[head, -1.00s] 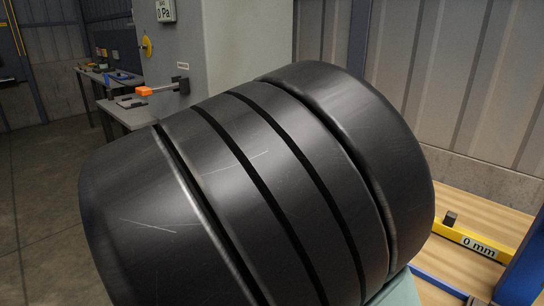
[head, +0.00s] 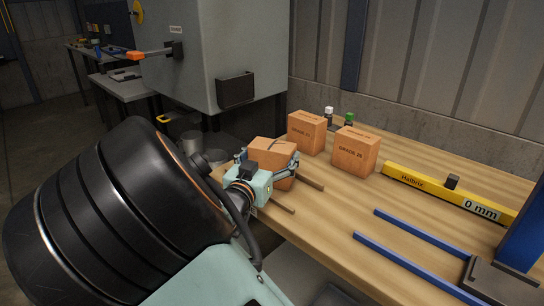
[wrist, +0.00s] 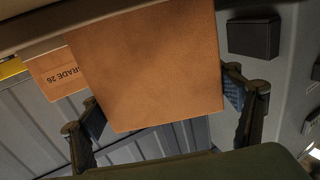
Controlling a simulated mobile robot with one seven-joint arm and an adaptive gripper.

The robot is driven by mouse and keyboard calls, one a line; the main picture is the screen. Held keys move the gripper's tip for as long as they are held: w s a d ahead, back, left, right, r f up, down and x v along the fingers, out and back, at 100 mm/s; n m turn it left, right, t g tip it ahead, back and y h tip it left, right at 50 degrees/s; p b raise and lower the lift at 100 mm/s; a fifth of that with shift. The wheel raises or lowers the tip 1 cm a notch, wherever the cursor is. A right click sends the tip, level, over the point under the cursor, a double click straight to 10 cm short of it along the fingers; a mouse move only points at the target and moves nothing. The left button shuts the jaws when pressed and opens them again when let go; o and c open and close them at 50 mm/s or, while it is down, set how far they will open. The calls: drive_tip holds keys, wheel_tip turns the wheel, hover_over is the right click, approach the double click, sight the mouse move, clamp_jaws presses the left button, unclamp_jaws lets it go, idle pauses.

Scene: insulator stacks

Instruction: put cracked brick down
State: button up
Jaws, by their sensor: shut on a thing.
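The cracked brick (head: 271,150), orange with a dark line across its top, is at the left end of the wooden bench in the head view. My gripper (head: 270,164) is shut on it, one finger on each side. In the wrist view the brick (wrist: 150,65) shows a plain face between the two fingers of my gripper (wrist: 165,105). Two brown wooden strips (head: 309,180) lie beside and in front of it. I cannot tell whether the brick touches the strips or the bench, since my gripper hides its underside.
Two other bricks, one (head: 307,132) at the back and one (head: 356,151) to its right, stand on the bench (head: 340,205). A yellow level (head: 420,187) and blue rails (head: 410,262) lie further right. A grey cabinet (head: 215,60) stands behind left. Bare bench lies mid-front.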

drive_tip(key=o, duration=1.6)
drive_tip(key=shift+r, duration=0.15)
drive_tip(key=p+v, duration=0.3)
drive_tip(key=v, duration=0.9)
